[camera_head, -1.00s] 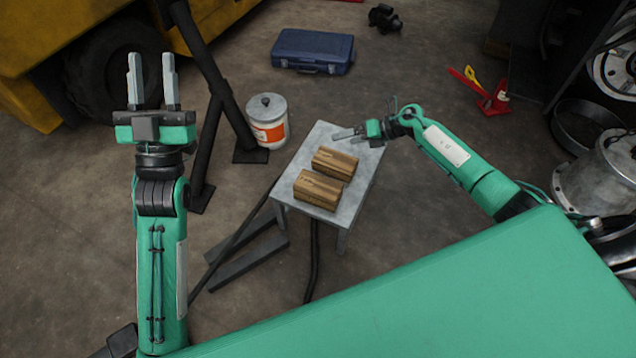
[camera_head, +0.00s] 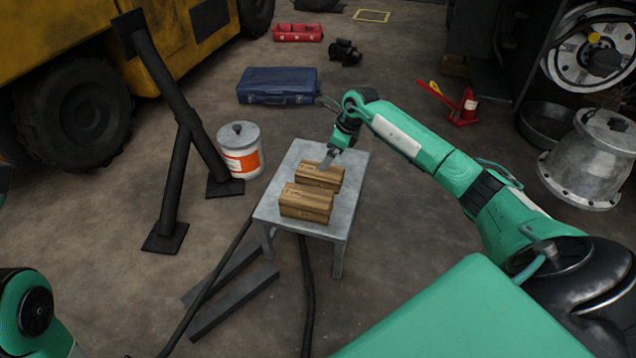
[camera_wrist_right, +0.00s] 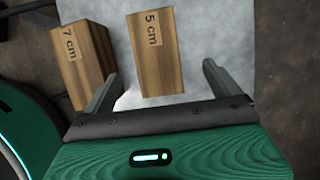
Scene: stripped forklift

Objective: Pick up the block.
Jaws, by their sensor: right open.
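Two wooden blocks lie side by side on a small grey metal table (camera_head: 345,200). The far block (camera_head: 322,178) and the near block (camera_head: 306,204) show in the head view. In the right wrist view one is labelled 5 cm (camera_wrist_right: 155,65) and the other, at its left, 7 cm (camera_wrist_right: 82,65). My right gripper (camera_head: 328,160) points down at the far block, partly covering it. In the wrist view the open fingers (camera_wrist_right: 160,74) lie to either side of the 5 cm block's near end, not visibly touching it. My left gripper is out of view.
A white bucket with an orange label (camera_head: 241,162) stands left of the table, beside a black frame stand (camera_head: 180,130). A blue case (camera_head: 277,86) lies behind. Grey bars (camera_head: 235,300) lie on the floor in front. Metal parts (camera_head: 590,160) stand at the right.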

